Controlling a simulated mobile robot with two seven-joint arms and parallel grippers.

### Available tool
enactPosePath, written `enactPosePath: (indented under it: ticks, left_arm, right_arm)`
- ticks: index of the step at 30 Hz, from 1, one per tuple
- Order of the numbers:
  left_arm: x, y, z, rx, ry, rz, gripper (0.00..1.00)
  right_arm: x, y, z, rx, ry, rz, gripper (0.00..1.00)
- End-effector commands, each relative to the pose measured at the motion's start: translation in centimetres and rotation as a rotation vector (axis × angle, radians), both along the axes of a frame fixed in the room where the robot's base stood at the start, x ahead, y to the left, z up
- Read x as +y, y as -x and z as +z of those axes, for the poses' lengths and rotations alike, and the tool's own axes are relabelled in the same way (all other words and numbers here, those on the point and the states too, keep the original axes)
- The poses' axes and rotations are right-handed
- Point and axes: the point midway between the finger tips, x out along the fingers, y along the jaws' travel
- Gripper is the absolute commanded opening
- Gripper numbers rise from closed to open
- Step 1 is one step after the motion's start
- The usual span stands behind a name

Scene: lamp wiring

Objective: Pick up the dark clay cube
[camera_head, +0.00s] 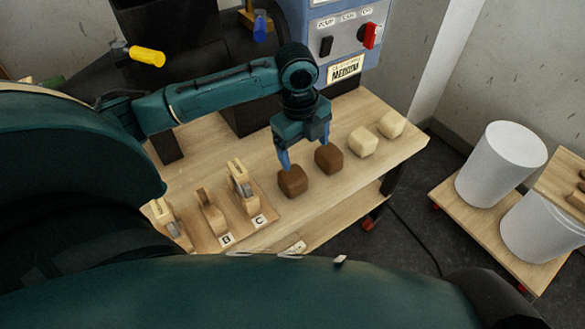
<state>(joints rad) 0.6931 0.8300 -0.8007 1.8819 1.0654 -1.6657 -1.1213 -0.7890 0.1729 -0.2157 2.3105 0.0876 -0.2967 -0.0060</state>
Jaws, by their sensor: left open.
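Two brown clay cubes sit side by side on the wooden table: a near one (292,181) and a slightly farther one (328,159). Both look dark brown, and I cannot tell clearly which is darker. My left gripper (306,149) is open and empty, pointing down. One blue finger is just behind the near brown cube and the other is by the far brown cube's top. I cannot tell whether either finger touches a cube. My right gripper is not in view.
Two pale cream cubes (363,142) (391,124) continue the row to the right. Wooden tool holders labelled B and C (243,187) stand left of the brown cubes. A blue-grey control box (345,40) with a red switch is behind. White cylinders (501,163) stand on a trolley at right.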

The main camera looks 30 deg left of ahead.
Motion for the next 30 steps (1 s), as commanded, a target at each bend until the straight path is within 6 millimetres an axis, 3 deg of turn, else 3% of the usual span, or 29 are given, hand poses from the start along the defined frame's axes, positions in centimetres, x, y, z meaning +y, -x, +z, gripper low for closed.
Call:
enactPosePath:
  ticks: [3,7,18,26,30]
  left_arm:
    - [2.0,0.1,0.9,0.04,-0.059,-0.063,0.84]
    - [2.8,0.4,1.0,0.064,-0.081,-0.088,0.84]
    - [2.8,0.4,-5.3,0.066,-0.08,-0.091,0.84]
    - [2.8,0.4,-6.8,0.064,-0.08,-0.091,0.84]
    - [2.7,0.5,-8.6,0.064,-0.081,-0.092,0.84]
  right_arm:
    - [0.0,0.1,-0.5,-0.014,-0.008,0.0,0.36]
    - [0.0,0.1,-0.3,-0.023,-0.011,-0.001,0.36]
    - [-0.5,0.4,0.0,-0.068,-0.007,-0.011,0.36]
    - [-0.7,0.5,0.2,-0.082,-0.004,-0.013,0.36]
    - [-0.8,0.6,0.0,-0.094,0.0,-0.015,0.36]
